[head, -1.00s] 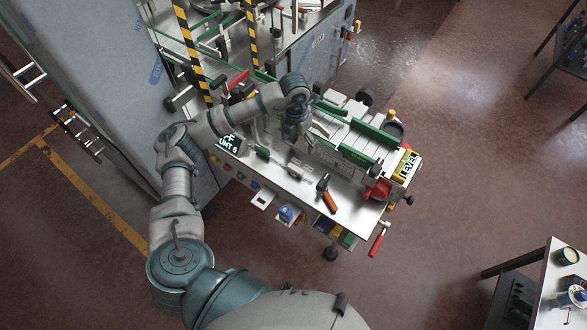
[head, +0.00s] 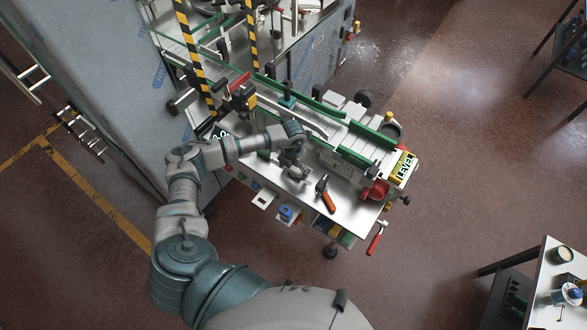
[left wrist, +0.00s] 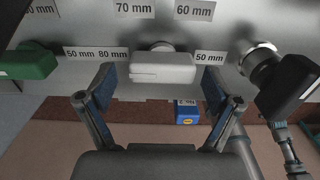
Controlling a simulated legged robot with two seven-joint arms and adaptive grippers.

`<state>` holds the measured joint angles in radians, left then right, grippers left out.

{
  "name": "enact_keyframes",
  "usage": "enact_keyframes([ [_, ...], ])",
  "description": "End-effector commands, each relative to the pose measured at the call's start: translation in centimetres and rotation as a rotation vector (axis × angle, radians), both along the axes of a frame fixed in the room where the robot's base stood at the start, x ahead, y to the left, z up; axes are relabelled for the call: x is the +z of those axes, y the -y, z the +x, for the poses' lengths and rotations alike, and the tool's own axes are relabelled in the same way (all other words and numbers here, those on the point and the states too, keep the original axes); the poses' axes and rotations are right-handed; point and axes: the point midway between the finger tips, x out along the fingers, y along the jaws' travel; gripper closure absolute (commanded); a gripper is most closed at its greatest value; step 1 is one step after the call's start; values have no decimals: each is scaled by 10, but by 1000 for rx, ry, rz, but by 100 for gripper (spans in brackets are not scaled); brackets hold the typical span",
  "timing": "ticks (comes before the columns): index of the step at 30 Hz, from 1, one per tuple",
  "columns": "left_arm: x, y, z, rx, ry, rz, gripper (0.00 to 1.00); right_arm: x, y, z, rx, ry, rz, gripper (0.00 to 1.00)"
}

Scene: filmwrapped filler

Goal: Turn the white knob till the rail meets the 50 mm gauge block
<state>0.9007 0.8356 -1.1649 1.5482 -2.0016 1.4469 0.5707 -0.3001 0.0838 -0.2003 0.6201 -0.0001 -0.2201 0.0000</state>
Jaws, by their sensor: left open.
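The white knob (left wrist: 163,67) shows in the left wrist view as a pale block on a metal panel. My left gripper (left wrist: 160,82) is open, with one blue-padded finger on each side of the knob; I cannot tell whether they touch it. In the head view the left gripper (head: 297,174) is over the front part of the steel bench, and I cannot make out the knob there. Long green rails (head: 318,104) run along the conveyor behind it. I cannot make out the 50 mm gauge block. My right gripper is not in view.
A green knob (left wrist: 28,62) and a black knob (left wrist: 287,82) flank the white one. Labels from 50 to 80 mm mark the panel. An orange-handled tool (head: 326,196) lies right of the gripper. A blue box (head: 286,213) sits below the bench edge.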

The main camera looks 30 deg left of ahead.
Motion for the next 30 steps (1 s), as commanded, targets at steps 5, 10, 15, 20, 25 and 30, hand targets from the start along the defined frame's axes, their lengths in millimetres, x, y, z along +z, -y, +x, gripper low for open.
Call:
enact_keyframes([
  [5,-6,0,0,-1,0,1,9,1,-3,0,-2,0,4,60],
  [10,-7,0,0,-1,0,1,9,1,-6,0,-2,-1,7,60],
  [15,-7,0,0,-1,0,0,44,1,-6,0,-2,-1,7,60],
  [20,-7,0,0,-1,0,1,69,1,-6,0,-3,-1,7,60],
  [25,-7,-1,0,-9,0,1,69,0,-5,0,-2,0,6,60],
  [30,-8,-2,0,-53,0,2,69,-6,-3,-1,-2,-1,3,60],
])
